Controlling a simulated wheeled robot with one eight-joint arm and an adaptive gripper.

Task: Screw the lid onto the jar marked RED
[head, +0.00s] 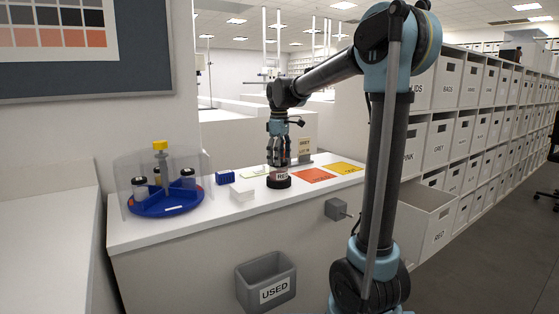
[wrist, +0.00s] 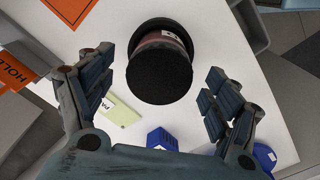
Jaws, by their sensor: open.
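A jar (head: 281,174) with a label reading "RE", its last part hidden, stands upright in a black round base (head: 278,183) on the white counter. In the wrist view the jar (wrist: 164,42) shows reddish sides and part of its label. A black round lid (wrist: 159,76) covers its top; I cannot tell whether it is screwed tight. The base also shows behind it (wrist: 164,23). My gripper (head: 279,161) points down over the jar. In the wrist view my gripper (wrist: 158,92) is open, one finger on each side of the lid, with visible gaps.
A blue carousel (head: 168,207) with several jars and a clear shield stands left. A blue block (head: 225,177), white box (head: 242,194), orange card (head: 313,175) and yellow card (head: 344,168) lie on the counter. A "USED" bin (head: 267,270) hangs in front. A RED drawer (head: 438,232) juts out right.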

